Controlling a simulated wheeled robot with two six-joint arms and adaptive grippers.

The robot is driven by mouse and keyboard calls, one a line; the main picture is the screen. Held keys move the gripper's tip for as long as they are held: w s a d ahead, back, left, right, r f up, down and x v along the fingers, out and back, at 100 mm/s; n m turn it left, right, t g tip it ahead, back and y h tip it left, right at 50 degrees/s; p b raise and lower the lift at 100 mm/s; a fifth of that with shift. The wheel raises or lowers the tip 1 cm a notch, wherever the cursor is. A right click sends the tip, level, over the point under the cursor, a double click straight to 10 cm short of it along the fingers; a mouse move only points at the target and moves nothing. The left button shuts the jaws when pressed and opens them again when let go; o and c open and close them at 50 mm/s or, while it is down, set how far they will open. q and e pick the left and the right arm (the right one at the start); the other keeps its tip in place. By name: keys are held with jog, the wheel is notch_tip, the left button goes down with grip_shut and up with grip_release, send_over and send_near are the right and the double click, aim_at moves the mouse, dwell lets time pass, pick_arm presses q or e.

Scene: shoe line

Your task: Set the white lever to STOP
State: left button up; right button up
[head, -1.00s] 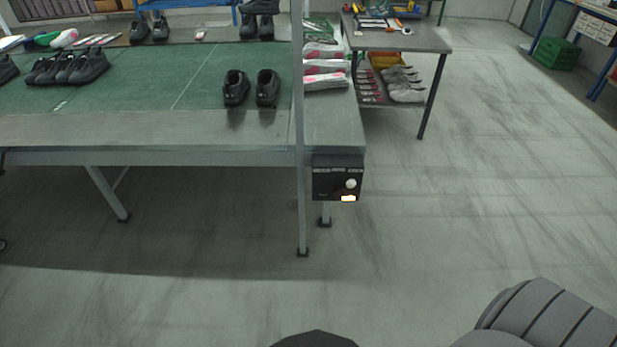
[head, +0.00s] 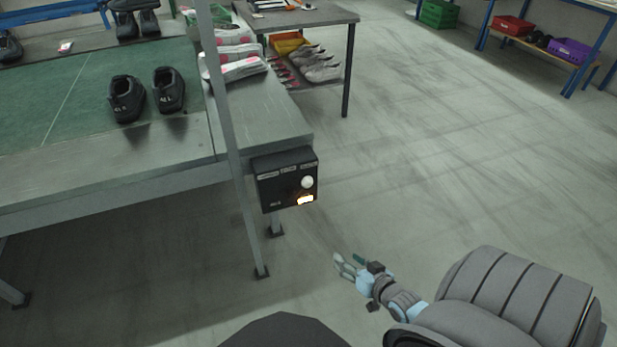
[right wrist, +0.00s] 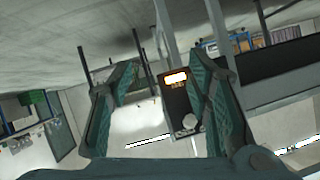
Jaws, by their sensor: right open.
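A black control box (head: 287,180) is fixed at the near right corner of the line, below the table top. Its round white lever knob (head: 307,182) is at the right of its face, below a row of labels too small to read. A lit yellow-white panel (head: 305,200) is below the knob. My right gripper (head: 350,263) is open and empty, below and right of the box, apart from it. In the right wrist view the box (right wrist: 172,101) appears upside down between the open fingers, with the white knob (right wrist: 190,122) low on it. My left gripper is not in view.
A grey upright post (head: 232,150) stands just left of the box. Black shoes (head: 168,90) rest on the green belt (head: 60,95). A small table (head: 310,15) with shoes on its lower shelf stands behind. The floor to the right is clear.

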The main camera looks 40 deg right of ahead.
pick_arm(q)
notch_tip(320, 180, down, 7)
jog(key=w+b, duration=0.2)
jog(key=b, duration=0.2)
pick_arm(e)
jog(key=w+r+m+t, duration=0.3)
jog(key=w+r+t, duration=0.35)
jog(key=r, duration=0.35)
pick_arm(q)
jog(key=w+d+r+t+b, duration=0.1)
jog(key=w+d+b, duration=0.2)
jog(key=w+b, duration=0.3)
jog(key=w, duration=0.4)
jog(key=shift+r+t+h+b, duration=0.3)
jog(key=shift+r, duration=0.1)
pick_arm(e)
jog(key=shift+g+y, duration=0.3)
jog(key=shift+g, duration=0.15)
jog(key=w, duration=0.4)
jog(key=w+d, duration=0.1)
jog(key=w, duration=0.9)
jog(key=shift+w+d+r, duration=0.2)
jog(key=shift+d+r, duration=0.1)
jog(key=shift+d, duration=0.05)
grip_shut()
